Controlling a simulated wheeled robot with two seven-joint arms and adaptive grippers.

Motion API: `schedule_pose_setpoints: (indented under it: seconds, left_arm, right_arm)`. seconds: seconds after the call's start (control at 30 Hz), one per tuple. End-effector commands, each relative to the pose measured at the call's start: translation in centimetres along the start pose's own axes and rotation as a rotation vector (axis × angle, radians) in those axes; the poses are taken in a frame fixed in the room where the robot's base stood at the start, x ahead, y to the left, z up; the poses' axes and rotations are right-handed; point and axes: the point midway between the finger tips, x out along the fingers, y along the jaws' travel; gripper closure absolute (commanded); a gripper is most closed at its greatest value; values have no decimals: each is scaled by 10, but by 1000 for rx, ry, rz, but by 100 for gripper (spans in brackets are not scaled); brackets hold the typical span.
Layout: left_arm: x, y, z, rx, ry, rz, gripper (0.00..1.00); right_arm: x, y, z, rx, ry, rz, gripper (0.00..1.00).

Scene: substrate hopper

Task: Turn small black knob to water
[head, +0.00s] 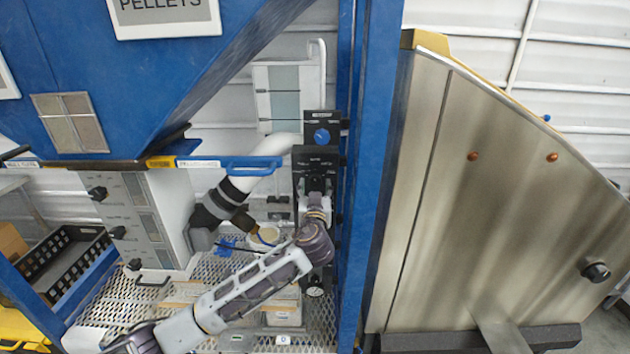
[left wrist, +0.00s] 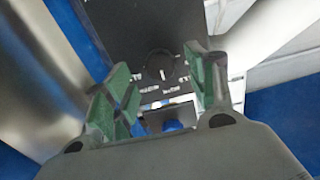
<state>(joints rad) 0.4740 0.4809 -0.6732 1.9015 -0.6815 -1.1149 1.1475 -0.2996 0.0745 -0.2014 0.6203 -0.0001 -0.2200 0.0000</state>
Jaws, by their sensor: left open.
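The small black knob (left wrist: 159,65) is on a dark control panel (left wrist: 118,25) with white lettering; a light pointer line shows on it. The lettering is too blurred to read. My left gripper (left wrist: 157,78) is open, with its green-padded fingers on either side of the knob in the left wrist view; I cannot tell whether they touch it. In the head view the left gripper (head: 316,186) is at the lower part of the panel (head: 318,160) and hides the knob. My right gripper is not in view.
A blue knob (head: 321,136) is just above on the panel. A blue post (head: 367,180) stands close to its right, beside a large metal panel (head: 500,200).

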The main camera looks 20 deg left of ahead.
Motion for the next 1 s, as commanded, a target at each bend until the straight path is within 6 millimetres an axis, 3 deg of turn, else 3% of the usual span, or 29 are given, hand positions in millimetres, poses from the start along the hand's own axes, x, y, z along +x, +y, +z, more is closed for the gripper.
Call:
schedule_pose_setpoints:
  seconds: [0.5,0.93,1.0]
  left_arm:
    - [40,0,-1,1,0,-1,44]
    - [44,-1,0,0,0,-1,44]
    - [44,-1,0,0,0,-1,53]
  right_arm:
    - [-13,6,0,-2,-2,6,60]
    - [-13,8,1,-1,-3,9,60]
    - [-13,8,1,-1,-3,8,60]
